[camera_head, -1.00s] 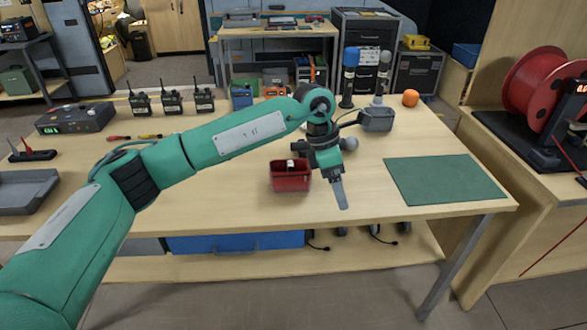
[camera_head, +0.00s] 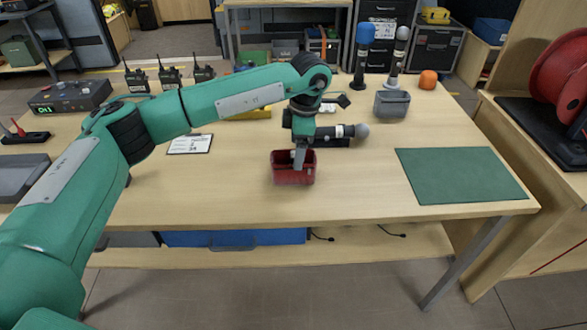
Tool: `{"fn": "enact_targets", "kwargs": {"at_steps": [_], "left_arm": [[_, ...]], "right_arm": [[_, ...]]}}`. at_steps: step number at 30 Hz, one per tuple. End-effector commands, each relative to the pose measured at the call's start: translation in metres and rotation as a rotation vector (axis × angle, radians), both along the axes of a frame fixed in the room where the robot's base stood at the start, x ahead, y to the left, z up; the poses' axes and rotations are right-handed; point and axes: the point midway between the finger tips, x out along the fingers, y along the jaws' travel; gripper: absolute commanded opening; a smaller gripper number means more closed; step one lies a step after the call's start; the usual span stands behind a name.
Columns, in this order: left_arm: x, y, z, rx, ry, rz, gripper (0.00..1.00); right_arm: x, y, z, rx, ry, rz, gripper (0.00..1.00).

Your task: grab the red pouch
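The red pouch (camera_head: 284,175), a small open-topped box shape, stands on the wooden table (camera_head: 230,195) near its front edge. My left arm reaches over the table from the left. Its gripper (camera_head: 299,160) points down at the pouch, with the finger tips overlapping the pouch's back rim and opening in the picture. I cannot tell whether the fingers touch the pouch or how far apart they are. The pouch still appears to rest on the table. My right gripper is out of view.
A black microphone with a grey head (camera_head: 361,131) lies just behind my gripper. A grey pouch (camera_head: 392,106), an orange ball (camera_head: 428,79) and two upright microphones stand farther back right. A green mat (camera_head: 460,176) lies at right. The tabletop between pouch and mat is clear.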

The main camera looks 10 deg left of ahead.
Motion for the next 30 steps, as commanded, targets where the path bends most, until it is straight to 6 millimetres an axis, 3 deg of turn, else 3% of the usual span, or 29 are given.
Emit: {"fn": "enact_targets", "kwargs": {"at_steps": [5, 12, 19, 20, 27, 30], "left_arm": [[-0.003, 0.004, -0.013, 0.001, 0.001, 0.001, 0.82], [-0.008, 0.011, -0.047, 0.000, 0.002, 0.000, 0.82], [-0.008, 0.011, -0.051, -0.001, 0.000, 0.000, 0.82], [-0.008, 0.011, -0.051, -0.001, 0.000, 0.000, 0.80], [-0.008, 0.011, -0.051, -0.001, 0.000, 0.000, 0.33], [-0.007, 0.011, -0.050, -0.001, 0.000, 0.000, 0.33]], "right_arm": [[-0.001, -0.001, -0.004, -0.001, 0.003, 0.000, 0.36], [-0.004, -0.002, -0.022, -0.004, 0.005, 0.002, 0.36], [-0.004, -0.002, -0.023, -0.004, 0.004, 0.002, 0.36], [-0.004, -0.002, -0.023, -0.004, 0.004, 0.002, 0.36], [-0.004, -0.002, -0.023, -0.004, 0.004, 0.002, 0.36], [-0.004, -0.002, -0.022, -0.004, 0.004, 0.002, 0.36]]}}
